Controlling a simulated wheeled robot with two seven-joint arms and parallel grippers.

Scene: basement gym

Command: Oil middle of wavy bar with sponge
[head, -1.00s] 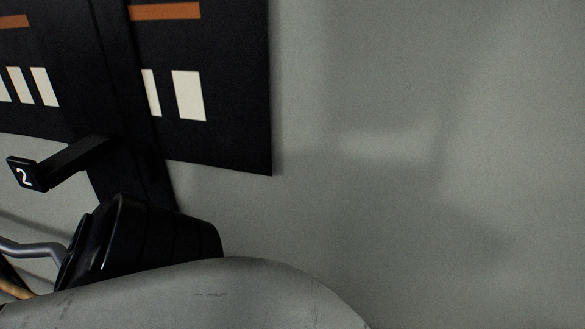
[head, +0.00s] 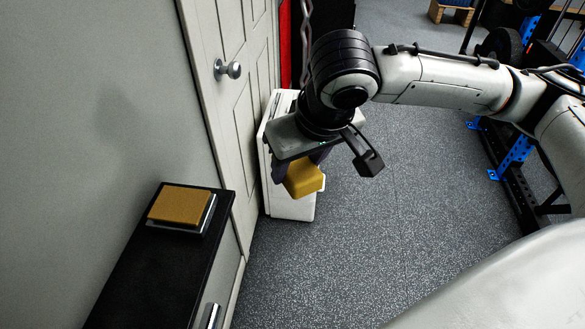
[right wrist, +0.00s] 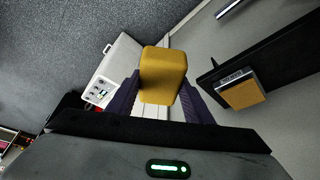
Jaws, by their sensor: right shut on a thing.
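My right gripper (head: 304,172) is shut on a yellow sponge (head: 304,181), held in the air in front of a white cabinet. In the right wrist view the sponge (right wrist: 163,75) sits between the dark fingers (right wrist: 160,100). A narrow wavy strip (head: 306,45) hangs or stands behind my wrist in the head view; I cannot tell whether it is the wavy bar. A flat yellow-brown pad (head: 181,205) lies in a silver-edged holder on a black cabinet top; the pad also shows in the right wrist view (right wrist: 244,94). My left gripper is not in view.
The black cabinet (head: 120,270) runs along the left wall. A door with a round knob (head: 228,69) and the white cabinet (head: 290,207) stand beyond it. A rack with blue parts (head: 515,152) stands at the right. The speckled floor (head: 395,215) between is clear.

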